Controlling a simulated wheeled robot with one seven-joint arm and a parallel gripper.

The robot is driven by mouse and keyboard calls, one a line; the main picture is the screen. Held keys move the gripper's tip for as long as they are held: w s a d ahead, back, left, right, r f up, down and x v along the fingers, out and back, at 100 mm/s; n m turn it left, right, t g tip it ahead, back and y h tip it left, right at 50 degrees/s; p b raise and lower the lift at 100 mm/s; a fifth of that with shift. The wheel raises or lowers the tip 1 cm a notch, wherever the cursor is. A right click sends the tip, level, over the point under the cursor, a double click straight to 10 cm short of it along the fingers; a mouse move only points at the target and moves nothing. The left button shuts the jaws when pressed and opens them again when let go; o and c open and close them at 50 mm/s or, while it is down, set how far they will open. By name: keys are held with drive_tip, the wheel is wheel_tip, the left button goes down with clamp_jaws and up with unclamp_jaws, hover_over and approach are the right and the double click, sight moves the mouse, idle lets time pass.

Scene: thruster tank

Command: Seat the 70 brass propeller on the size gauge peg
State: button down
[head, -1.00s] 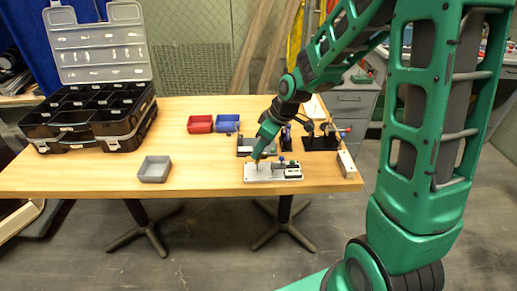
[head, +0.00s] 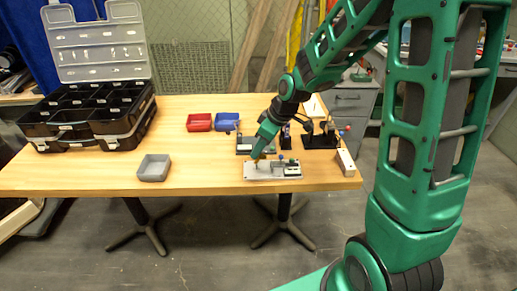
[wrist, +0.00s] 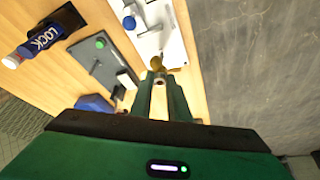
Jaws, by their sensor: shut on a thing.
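My gripper (wrist: 160,80) is shut on the brass propeller (wrist: 156,62), which shows as a small gold piece between and just past the fingertips in the wrist view. In the head view my gripper (head: 257,157) points down at the left part of the pale size gauge base (head: 260,175). The gauge base also shows at the top of the wrist view (wrist: 172,45). The propeller is over or at the gauge's surface; I cannot tell whether it touches. The peg is not clear in either view, and the propeller's size marking cannot be read.
A dark grey fixture plate (wrist: 105,70) lies beside the gauge. A blue cylinder marked LOCK (wrist: 47,38) is further left. A grey tray (head: 153,168), red bin (head: 199,122), blue bin (head: 227,121) and black organizer case (head: 117,130) stand on the table. The front middle is clear.

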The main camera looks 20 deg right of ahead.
drive_tip(key=shift+f, duration=2.4)
idle(1.2)
drive_tip(key=c, duration=1.6)
unclamp_jaws()
drive_tip(key=shift+w+a+r+v, duration=0.1)
drive_tip(key=shift+w+a+v, duration=0.1)
drive_tip(key=shift+v, duration=2.2)
drive_tip(key=shift+w+a+r+v, duration=0.15)
drive_tip(key=shift+w+v, duration=0.05)
drive_tip(key=shift+v, duration=2.2)
drive_tip(key=shift+w+a+r+v, duration=0.1)
drive_tip(key=shift+w+a+v, duration=0.1)
drive_tip(key=shift+v, duration=2.2)
